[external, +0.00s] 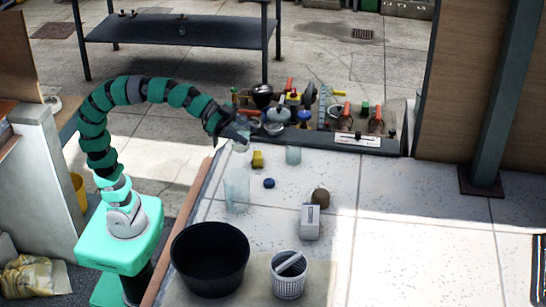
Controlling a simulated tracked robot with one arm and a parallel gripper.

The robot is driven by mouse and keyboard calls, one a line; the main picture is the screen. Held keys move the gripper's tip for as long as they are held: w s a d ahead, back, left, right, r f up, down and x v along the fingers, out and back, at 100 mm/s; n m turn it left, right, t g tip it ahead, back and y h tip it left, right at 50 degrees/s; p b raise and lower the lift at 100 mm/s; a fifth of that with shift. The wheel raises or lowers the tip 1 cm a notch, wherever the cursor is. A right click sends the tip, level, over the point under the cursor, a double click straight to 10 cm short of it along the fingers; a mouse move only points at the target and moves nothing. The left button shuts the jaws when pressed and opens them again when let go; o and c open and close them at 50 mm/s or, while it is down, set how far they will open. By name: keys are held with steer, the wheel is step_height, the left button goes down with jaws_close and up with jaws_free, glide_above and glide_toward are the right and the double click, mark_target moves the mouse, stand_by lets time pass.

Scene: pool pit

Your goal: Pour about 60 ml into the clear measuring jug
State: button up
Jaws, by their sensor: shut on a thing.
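My gripper (238,138) is at the end of the arm, above the back left part of the pale tiled surface. It is shut on a small clear vessel (241,147), which is hard to make out against the jaws; its contents and tilt cannot be told. A larger clear vessel (237,190), which looks like the measuring jug, stands below and slightly left of the gripper, apart from the held vessel. Any liquid or markings in it are too faint to see. A smaller clear, greenish cup (293,155) stands to the right of the gripper.
A black tub (209,258) and white basket (289,286) are in front. Cluttered valves (300,115) line the back. The right side is clear.

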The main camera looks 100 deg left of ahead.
steer(key=s+d+f+m+h+b, duration=0.1)
steer(key=s, duration=0.2)
steer(key=s+d+f+m+h+b, duration=0.1)
steer(key=s+d+b, duration=0.1)
steer(key=s, duration=0.2)
steer(key=s+d+f+m+g+h+b, duration=0.1)
steer(key=s+b, duration=0.1)
steer(key=s, duration=0.2)
steer(key=shift+d+f+m+h, duration=0.15)
steer(key=shift+d+m+h, duration=0.15)
steer(key=shift+d+h, duration=0.1)
jaws_close()
steer(key=f, duration=1.3)
steer(key=shift+w+a, duration=0.1)
steer(key=shift+w, duration=0.1)
steer(key=shift+a, duration=0.1)
steer(key=shift+w+a+t+h+b, duration=0.15)
steer(key=shift+w+a+b, duration=0.15)
steer(key=shift+a+b, duration=0.25)
steer(key=shift+w+a+t+h+b, duration=0.15)
steer(key=shift+w+a+b, duration=0.15)
steer(key=shift+a+b, duration=0.2)
steer(key=shift+w+a+r+t+b, duration=0.1)
steer(key=shift+w+a+t+b, duration=0.2)
steer(key=shift+a, duration=0.45)
steer(key=shift+w+a+r+t+b, duration=0.1)
steer(key=shift+w+a+b, duration=0.25)
steer(key=shift+a, duration=0.35)
steer(key=shift+r+p, duration=0.15)
steer(key=shift+p, duration=0.2)
